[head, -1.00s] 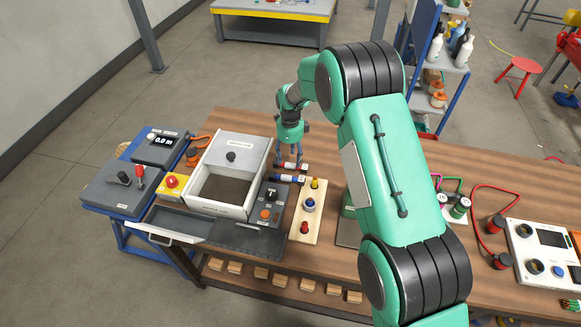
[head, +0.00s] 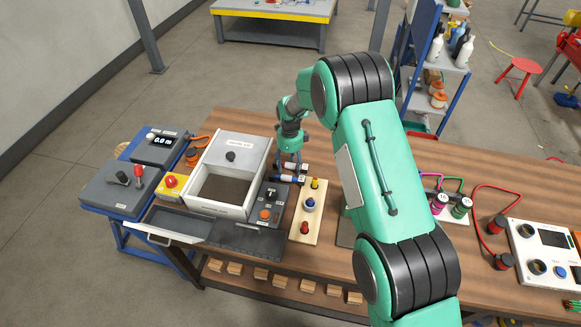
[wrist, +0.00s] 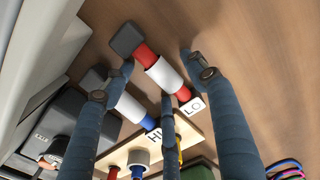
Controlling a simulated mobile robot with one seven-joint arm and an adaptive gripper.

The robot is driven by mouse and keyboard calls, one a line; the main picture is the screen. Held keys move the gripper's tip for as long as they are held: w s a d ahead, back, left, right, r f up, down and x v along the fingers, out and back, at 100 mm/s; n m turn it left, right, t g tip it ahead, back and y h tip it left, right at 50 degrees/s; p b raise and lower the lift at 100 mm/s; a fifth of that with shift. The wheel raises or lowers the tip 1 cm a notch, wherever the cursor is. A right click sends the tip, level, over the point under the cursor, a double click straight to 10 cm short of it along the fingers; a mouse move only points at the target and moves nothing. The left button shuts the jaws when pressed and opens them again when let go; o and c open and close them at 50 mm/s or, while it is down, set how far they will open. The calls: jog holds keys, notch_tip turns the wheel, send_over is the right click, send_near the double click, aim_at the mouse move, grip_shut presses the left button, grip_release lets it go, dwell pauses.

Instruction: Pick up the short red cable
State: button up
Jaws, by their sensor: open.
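The short red cable (wrist: 146,56) lies on the wooden bench in the wrist view, with a black end, a white sleeve and a tag marked LO. In the head view, it is partly hidden by my fingers. My gripper (wrist: 160,80) is open, with its fingers on both sides of the red cable and nothing held. In the head view, my gripper (head: 290,168) points down over the cables. A similar blue cable (wrist: 131,107) with a tag lies beside the red one, partly covered by my left finger.
A wooden board with colored knobs (head: 309,205) stands close by, in front of the cables. A grey-white box (head: 226,180) and a switch panel (head: 268,203) stand to the left. Bare bench (head: 325,140) lies behind and to the right.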

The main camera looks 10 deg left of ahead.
aim_at(290, 165)
jog(key=c, duration=1.1)
jog(key=shift+r, duration=0.1)
notch_tip(290, 165, up, 18)
jog(key=shift+f+p, duration=0.1)
jog(key=shift+p, duration=1.05)
jog(key=shift+s+a, duration=0.1)
jog(key=shift+s+a+r+p, duration=0.2)
jog(key=shift+s+a+p, duration=1.15)
jog(key=shift+s+a, duration=2.1)
jog(key=shift+s+a+r+p, duration=0.25)
jog(key=shift+s+a+p, duration=1.05)
jog(key=shift+s+a, duration=2.1)
jog(key=shift+s+a+r+p, duration=0.2)
jog(key=shift+s+a+p, duration=1.15)
jog(key=shift+s+a, duration=2.1)
